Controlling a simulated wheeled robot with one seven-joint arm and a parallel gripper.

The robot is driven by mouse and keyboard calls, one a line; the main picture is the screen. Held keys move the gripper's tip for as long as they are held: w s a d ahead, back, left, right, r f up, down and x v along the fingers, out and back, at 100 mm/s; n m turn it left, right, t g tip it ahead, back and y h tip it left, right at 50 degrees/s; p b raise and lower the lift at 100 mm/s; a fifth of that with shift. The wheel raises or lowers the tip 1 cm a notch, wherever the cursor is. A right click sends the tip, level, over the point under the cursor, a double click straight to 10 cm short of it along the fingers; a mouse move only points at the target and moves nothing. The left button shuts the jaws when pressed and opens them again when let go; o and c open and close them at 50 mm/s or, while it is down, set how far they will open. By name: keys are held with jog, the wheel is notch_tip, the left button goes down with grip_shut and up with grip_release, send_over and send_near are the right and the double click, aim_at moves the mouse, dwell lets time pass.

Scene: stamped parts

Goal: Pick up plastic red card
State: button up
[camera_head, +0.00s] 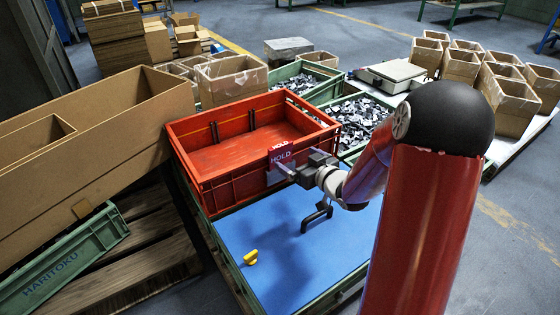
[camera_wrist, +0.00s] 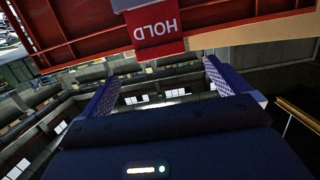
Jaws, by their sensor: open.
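The red plastic card (camera_head: 281,156) with white "HOLD" lettering hangs over the front rim of the red crate, near its right corner. In the wrist view the card (camera_wrist: 157,27) appears upside down, at the top centre against the crate wall. My gripper (camera_head: 289,170) is at the crate's front wall, just at the card's lower part. In the wrist view my gripper (camera_wrist: 161,72) is open, its two fingers spread left and right, with nothing between them. The card shows beyond and between the fingertips; I cannot tell whether they touch it.
The red crate (camera_head: 216,172) looks empty and stands behind the blue mat (camera_head: 290,268). A yellow object (camera_head: 250,257) and a black handle-like object (camera_head: 317,214) are on the mat. Green bins of metal parts (camera_head: 358,118) stand behind, and a large cardboard box (camera_head: 95,140) is at left.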

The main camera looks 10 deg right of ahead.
aim_at(282, 147)
jog(key=x, duration=0.7)
jog(key=shift+w+a+r+b, duration=0.15)
jog(key=shift+w+r+b, duration=0.1)
jog(key=shift+w+b, duration=0.1)
jog(key=c, duration=1.2)
jog(key=shift+c, duration=0.2)
jog(key=shift+r, duration=0.15)
